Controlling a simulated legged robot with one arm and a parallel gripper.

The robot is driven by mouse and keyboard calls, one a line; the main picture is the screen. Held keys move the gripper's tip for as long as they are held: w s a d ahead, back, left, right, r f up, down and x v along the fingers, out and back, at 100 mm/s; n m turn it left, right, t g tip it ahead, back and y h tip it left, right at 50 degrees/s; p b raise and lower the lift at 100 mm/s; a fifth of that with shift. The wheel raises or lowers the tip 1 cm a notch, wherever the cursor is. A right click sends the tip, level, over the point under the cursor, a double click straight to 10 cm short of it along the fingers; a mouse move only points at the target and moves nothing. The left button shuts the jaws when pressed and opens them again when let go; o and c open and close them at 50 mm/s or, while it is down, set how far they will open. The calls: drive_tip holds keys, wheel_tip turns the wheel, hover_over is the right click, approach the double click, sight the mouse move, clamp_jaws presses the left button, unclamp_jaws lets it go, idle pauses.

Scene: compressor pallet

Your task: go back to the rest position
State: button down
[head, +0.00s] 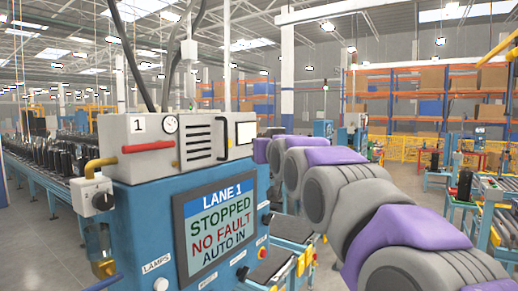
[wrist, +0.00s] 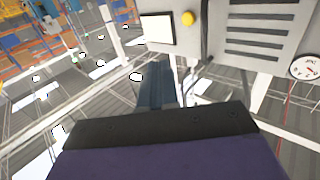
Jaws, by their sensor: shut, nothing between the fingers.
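My arm reaches in the head view from the lower right toward the middle, in grey and purple links. My gripper (head: 261,150) is at its far end, just past the right edge of the lane 1 machine, partly hidden. It looks shut and empty. In the wrist view, a dark and purple part of my gripper (wrist: 155,150) fills the bottom. The lane 1 machine (head: 128,220) is blue with a grey top box. Its screen (head: 222,225) reads LANE 1, STOPPED, NO FAULT, AUTO IN. The grey box (wrist: 250,40) shows upside down in the wrist view.
The grey box carries a gauge (head: 171,124), a red bar (head: 148,146) and vents. A conveyor (head: 40,172) with dark units runs along the left. Orange racks (head: 430,95) with boxes and a yellow fence (head: 405,150) stand behind. Roller conveyors (head: 490,190) stand at the right.

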drive_tip(key=s+f+g+h+b, duration=0.1)
drive_tip(key=s+f+g+b, duration=0.45)
drive_tip(key=f, duration=0.85)
drive_tip(key=s+d+f+g+b, duration=0.1)
drive_tip(key=s+f+g+b, duration=0.1)
drive_tip(key=s+f, duration=0.9)
drive_tip(key=s+f+g+h+b, duration=0.1)
drive_tip(key=s+f+g+b, duration=0.25)
drive_tip(key=f, duration=1.25)
drive_tip(key=s+d+f+m+g+b, duration=0.1)
drive_tip(key=s+d+f+g+b, duration=0.1)
drive_tip(key=s+f, duration=1)
drive_tip(key=s+d+f+m+g+h+b, duration=0.1)
drive_tip(key=s+f+g+b, duration=0.4)
drive_tip(key=s+f, duration=0.7)
drive_tip(key=s+d+g, duration=0.1)
drive_tip(key=s, duration=0.3)
drive_tip(key=shift+d, duration=0.15)
drive_tip(key=shift+d, duration=0.15)
drive_tip(key=shift+d, duration=0.25)
drive_tip(key=shift+a, duration=0.3)
